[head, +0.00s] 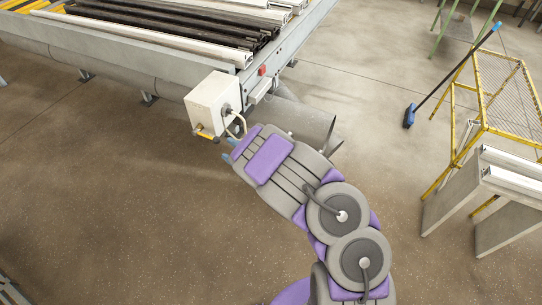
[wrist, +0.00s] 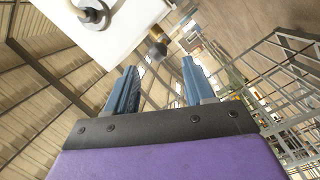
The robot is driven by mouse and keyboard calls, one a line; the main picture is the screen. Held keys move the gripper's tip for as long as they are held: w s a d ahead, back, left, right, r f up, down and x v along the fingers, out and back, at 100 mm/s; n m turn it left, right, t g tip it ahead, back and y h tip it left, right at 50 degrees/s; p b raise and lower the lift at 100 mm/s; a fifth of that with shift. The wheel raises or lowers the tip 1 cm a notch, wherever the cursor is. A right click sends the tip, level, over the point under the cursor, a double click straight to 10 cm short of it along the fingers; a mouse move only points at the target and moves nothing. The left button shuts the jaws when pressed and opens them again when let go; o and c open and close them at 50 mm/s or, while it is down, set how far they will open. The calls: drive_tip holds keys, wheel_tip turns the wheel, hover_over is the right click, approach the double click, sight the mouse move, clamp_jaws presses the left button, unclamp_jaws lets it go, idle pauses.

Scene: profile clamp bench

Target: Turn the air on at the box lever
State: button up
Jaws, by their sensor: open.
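The white air box (head: 212,101) is fixed at the end of the bench frame. A small lever with yellow on it (head: 204,132) sits low on the box. In the wrist view, the box (wrist: 112,35) fills the top, and a dark knob on a brass-coloured stem (wrist: 156,46) sticks out beside it, probably the lever's end. My gripper (head: 228,150) is just below and right of the lever in the head view. Its blue fingers (wrist: 158,64) are apart, with nothing between them; the knob appears beyond the gap. I see no contact.
Dark and white profiles (head: 190,30) lie on the bench. A yellow stand (head: 505,85) is at right. The floor left of my gripper is clear.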

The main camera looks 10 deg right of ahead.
drive_tip(key=b+v, duration=0.2)
drive_tip(key=v, duration=0.8)
drive_tip(key=w+d+m+g+h, duration=0.1)
drive_tip(key=w+d+h, duration=0.2)
drive_tip(key=d, duration=0.3)
drive_tip(key=shift+f+h, duration=0.4)
drive_tip(key=shift+h, duration=0.1)
